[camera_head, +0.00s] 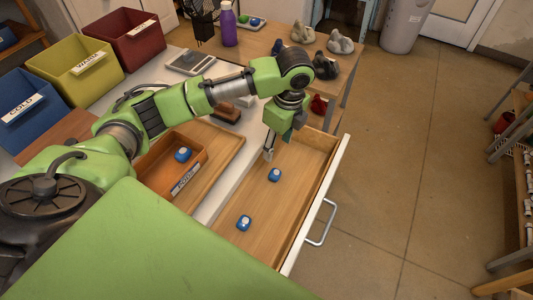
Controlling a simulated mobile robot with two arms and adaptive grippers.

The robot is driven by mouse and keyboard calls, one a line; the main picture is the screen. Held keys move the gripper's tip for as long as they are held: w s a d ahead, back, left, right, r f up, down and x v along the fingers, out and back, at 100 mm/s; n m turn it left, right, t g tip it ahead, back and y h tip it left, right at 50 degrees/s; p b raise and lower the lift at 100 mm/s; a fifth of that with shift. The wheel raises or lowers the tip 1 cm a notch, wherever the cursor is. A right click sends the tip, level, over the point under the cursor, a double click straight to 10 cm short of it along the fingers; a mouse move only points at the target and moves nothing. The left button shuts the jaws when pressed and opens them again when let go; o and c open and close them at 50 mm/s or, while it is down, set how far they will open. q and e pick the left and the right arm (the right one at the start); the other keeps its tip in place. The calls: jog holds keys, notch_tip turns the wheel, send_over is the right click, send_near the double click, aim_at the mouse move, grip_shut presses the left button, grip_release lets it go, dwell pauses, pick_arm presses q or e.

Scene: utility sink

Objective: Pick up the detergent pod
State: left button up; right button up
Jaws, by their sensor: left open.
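Two small blue and white detergent pods lie apart on the wooden floor of the open drawer (262,218). One pod (275,174) is near the drawer's middle, and the other pod (244,222) is closer to me. A third blue and white pod (183,154) is in an orange bin with a label (183,180) to the left of the drawer. My left gripper (269,154) points down over the drawer, just beyond the middle pod. It is open and holds nothing that I can see. My right gripper does not show.
Blue, yellow and red labelled bins (36,112) stand at the back left. A purple bottle (229,28) and several grey wrapped bundles (340,43) stand on the far table. The drawer's front wall with its handle (322,222) borders open floor at the right.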

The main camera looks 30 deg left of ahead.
pick_arm(q)
send_over(275, 173)
notch_tip(275, 173, down, 6)
jog(key=shift+s+d+r, duration=0.1)
jog(key=shift+d+r, duration=0.05)
jog(key=shift+r, duration=0.1)
jog(key=shift+a+f, duration=0.2)
jog(key=shift+f, duration=1.35)
notch_tip(275, 173, down, 4)
jog(key=shift+d+r+p, duration=0.15)
jog(key=shift+p, duration=0.25)
jog(key=shift+f, duration=0.5)
jog(key=c, duration=1)
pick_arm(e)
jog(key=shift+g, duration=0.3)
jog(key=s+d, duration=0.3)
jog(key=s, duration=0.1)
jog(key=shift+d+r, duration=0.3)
